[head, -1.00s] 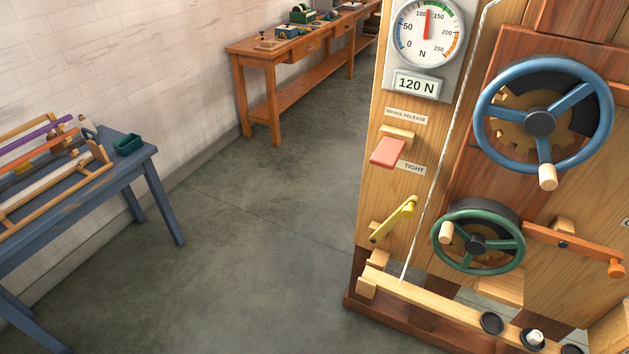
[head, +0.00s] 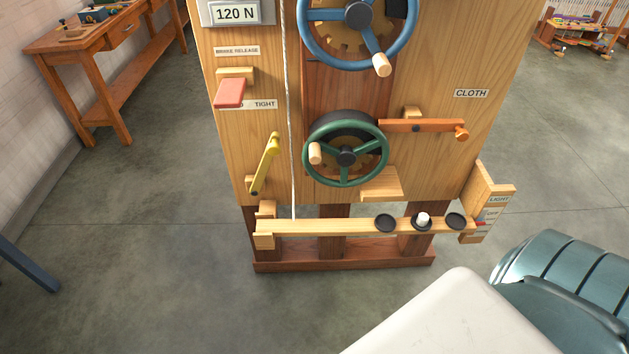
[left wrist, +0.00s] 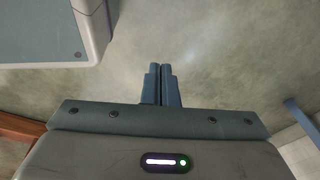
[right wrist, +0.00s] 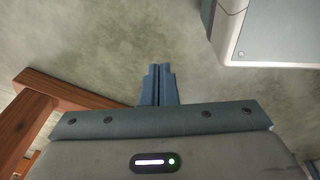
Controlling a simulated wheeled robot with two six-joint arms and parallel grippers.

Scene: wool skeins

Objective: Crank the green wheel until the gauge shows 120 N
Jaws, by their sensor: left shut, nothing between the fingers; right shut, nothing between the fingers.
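The green wheel (head: 320,178) is mounted low on the wooden panel, its pale handle knob (head: 315,153) on the left side of the rim. The gauge dial is out of view; a plate reading 120 N (head: 236,13) shows at the top edge. My left gripper (left wrist: 161,84) is shut and empty above bare floor in the left wrist view. My right gripper (right wrist: 157,84) is shut and empty in the right wrist view. Neither gripper shows in the head view, and both are away from the wheel.
A blue wheel (head: 315,57) sits above the green one. An orange lever (head: 432,126), a yellow lever (head: 264,165), a red brake pad (head: 229,93) and a wooden beam (head: 322,227) with black discs surround it. A workbench (head: 73,49) stands left. Floor before the panel is open.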

